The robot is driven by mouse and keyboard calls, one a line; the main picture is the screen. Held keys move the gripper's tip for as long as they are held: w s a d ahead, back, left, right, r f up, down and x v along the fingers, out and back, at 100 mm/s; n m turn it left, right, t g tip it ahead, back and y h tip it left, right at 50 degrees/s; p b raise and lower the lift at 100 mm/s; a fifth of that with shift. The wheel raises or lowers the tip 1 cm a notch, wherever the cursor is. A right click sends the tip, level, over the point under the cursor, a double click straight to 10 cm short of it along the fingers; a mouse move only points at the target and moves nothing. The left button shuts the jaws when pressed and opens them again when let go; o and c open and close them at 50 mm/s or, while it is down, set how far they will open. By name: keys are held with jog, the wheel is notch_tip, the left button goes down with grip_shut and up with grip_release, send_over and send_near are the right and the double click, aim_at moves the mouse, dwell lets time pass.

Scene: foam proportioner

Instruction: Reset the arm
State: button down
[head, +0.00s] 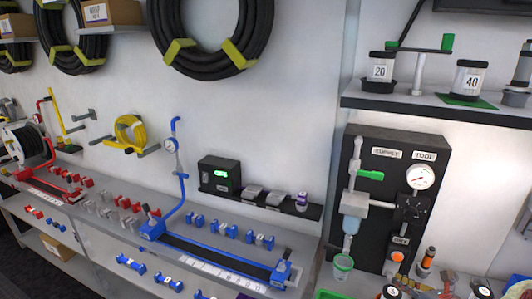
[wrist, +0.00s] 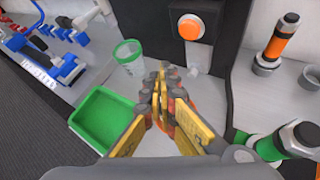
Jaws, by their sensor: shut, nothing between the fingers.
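My gripper (wrist: 163,75) shows in the wrist view with its yellow and grey fingers drawn together at the tips, shut and empty. It hangs over the bench in front of the dark panel (wrist: 190,52) with the orange button (wrist: 190,27). A clear cup with a green rim (wrist: 128,55) stands just left of the fingertips, and a green tray (wrist: 103,118) lies to the left. I cannot make out my gripper in the head view.
The dark panel (head: 385,150) carries a gauge (head: 420,177) and a green-handled valve (head: 370,175). A shelf (head: 430,108) with canisters labelled 20 (head: 380,72) and 40 (head: 468,80) juts out above.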

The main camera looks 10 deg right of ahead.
jog(key=shift+s+a+f+n, duration=0.1)
jog(key=shift+a+f+n, duration=0.1)
jog(key=shift+n, duration=0.4)
jog(key=s+a+n+g+y, duration=0.2)
jog(key=s+a+n+g, duration=0.2)
jog(key=s+a+n, duration=0.35)
jog(key=s+a+n+g+y, duration=0.1)
jog(key=s+a+n+g, duration=0.25)
jog(key=a+n, duration=0.6)
jog(key=s+a+r+n+h, duration=0.2)
jog(key=s+a+r+n, duration=0.2)
jog(key=a+r+n, duration=0.2)
jog(key=s+a+r+n+h, duration=0.2)
jog(key=s+a+r+n, duration=0.1)
jog(key=a+r+n, duration=0.4)
notch_tip(320, 180, up, 3)
jog(key=n, duration=0.6)
jog(key=shift+s+t, duration=0.35)
